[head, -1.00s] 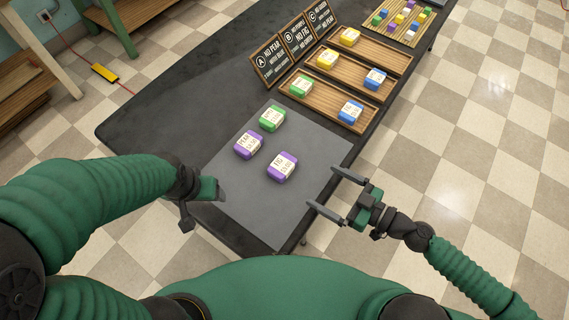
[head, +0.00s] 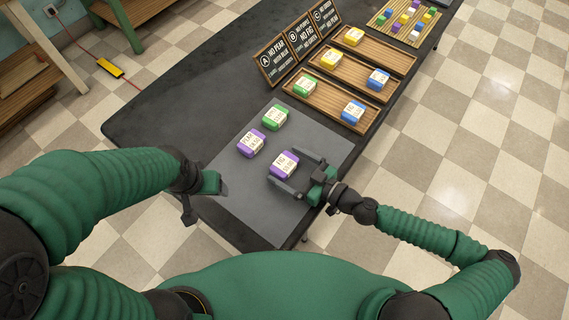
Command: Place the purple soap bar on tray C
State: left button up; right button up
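Two purple soap bars with paper labels lie on the grey mat (head: 232,203): one labelled fig (head: 284,164) at the mat's middle and one (head: 251,143) further left, its label reading like pear. My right gripper (head: 282,172) is open, with its fingers on either side of the fig bar's near and right part; I cannot tell if they touch it. My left gripper (head: 203,190) hangs over the mat's left edge, away from the soaps; its finger gap does not show clearly.
A green bar (head: 275,117) lies at the mat's back. Tray A (head: 330,106) holds a green and a blue bar. Tray B (head: 348,77) holds a yellow and a blue bar. Sign boards (head: 299,47) stand behind the trays. Tray C's right part is free.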

jog(key=c, duration=1.6)
